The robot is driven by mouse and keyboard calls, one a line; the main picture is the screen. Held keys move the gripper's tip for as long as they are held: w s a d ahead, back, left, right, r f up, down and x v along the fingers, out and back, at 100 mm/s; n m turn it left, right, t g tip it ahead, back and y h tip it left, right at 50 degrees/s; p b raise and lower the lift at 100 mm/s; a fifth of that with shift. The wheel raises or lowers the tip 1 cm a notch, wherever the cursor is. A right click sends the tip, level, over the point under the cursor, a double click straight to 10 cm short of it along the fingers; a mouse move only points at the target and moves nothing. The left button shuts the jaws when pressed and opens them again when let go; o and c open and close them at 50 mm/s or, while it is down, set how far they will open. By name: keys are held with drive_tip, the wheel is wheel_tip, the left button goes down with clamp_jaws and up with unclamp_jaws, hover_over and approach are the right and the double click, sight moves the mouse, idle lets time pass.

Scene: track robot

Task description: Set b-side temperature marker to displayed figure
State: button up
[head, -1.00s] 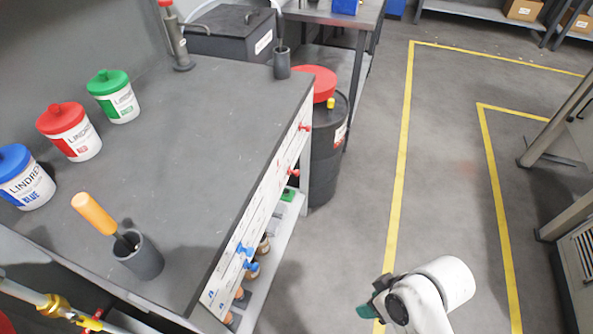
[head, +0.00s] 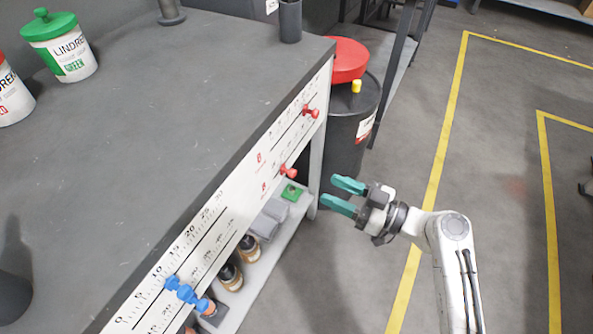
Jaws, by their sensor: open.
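A white panel (head: 222,222) with printed number scales and slots runs along the bench's front side. Blue sliding markers (head: 182,290) sit on its near scales, close together near the low numbers. A red marker (head: 288,172) sits farther along, and another red marker (head: 310,112) sits near the panel's far end. I cannot read which one is the b-side temperature marker, and no displayed figure is legible. My gripper (head: 331,193), with green fingers, is open and empty in front of the panel's far part, right of the red markers and apart from them.
The bench top (head: 190,110) carries a green-lidded tub (head: 62,50) and a dark cup (head: 290,20). A black drum (head: 350,125) with a red lid (head: 348,60) stands beyond the bench. Bottles (head: 230,272) stand on the lower shelf. Floor is clear on the right.

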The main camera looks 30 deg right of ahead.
sight(295, 174)
drive_tip(key=x, duration=1)
drive_tip(key=shift+w+a, duration=0.2)
clamp_jaws()
idle(0.4)
